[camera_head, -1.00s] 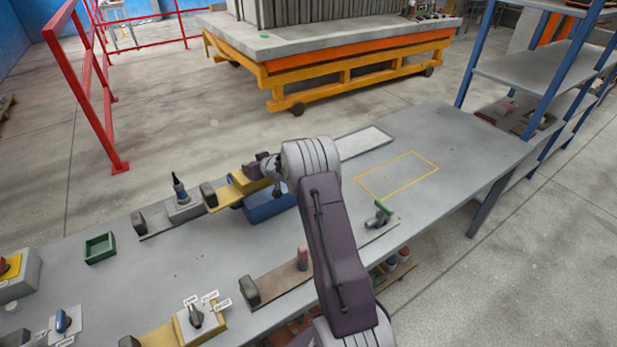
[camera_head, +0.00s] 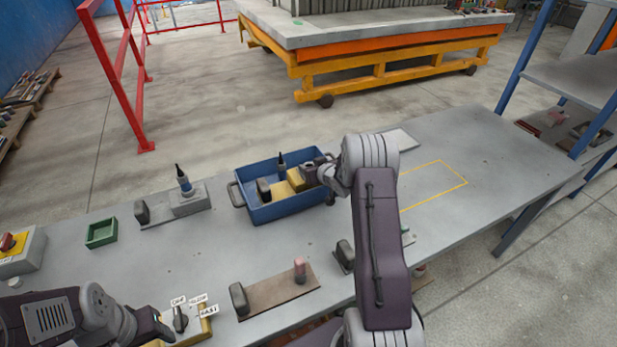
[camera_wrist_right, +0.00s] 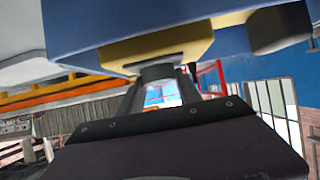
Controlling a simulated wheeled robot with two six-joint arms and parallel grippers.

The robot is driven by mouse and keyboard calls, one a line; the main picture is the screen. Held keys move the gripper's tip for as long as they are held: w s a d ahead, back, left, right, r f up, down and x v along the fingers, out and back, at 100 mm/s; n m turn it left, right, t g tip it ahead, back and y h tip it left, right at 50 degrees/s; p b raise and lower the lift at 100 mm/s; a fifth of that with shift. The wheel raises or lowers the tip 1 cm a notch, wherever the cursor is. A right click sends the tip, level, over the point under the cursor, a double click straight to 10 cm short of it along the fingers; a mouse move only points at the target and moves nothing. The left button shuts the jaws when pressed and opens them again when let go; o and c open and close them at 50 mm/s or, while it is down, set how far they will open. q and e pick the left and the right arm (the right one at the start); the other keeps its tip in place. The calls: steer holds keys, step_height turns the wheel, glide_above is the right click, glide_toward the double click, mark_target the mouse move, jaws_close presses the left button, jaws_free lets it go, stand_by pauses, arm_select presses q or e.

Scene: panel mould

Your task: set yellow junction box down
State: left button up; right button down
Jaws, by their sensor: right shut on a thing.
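The yellow junction box (camera_head: 284,191), with a dark block at its left end, is inside the outline of the blue crate (camera_head: 291,210). Whether it rests on the crate floor or hangs just above it, I cannot tell. My right gripper (camera_head: 318,176) is shut on its right end, at the crate's right side. In the right wrist view the yellow box (camera_wrist_right: 165,44) is at the top, partly covered by blue. My left gripper (camera_head: 162,328) is at the lower left, beside a yellow plate with a labelled switch (camera_head: 181,318); its fingers are unclear.
A small green tray (camera_head: 101,232) is farther left. The yellow-outlined area (camera_head: 436,184) on the right looks clear.

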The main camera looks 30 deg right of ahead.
steer(key=f, duration=0.3)
steer(key=shift+s+a, duration=0.15)
steer(key=shift+a, duration=0.1)
steer(key=shift+d+f, duration=0.15)
steer(key=shift+f, duration=0.05)
steer(key=shift+f+b, duration=0.15)
steer(key=shift+b, duration=0.15)
steer(key=c, duration=0.8)
jaws_free()
steer(key=shift+c, duration=0.2)
steer(key=shift+r, duration=0.3)
steer(key=v, duration=1.1)
steer(key=shift+s, duration=0.4)
steer(key=shift+r, duration=0.1)
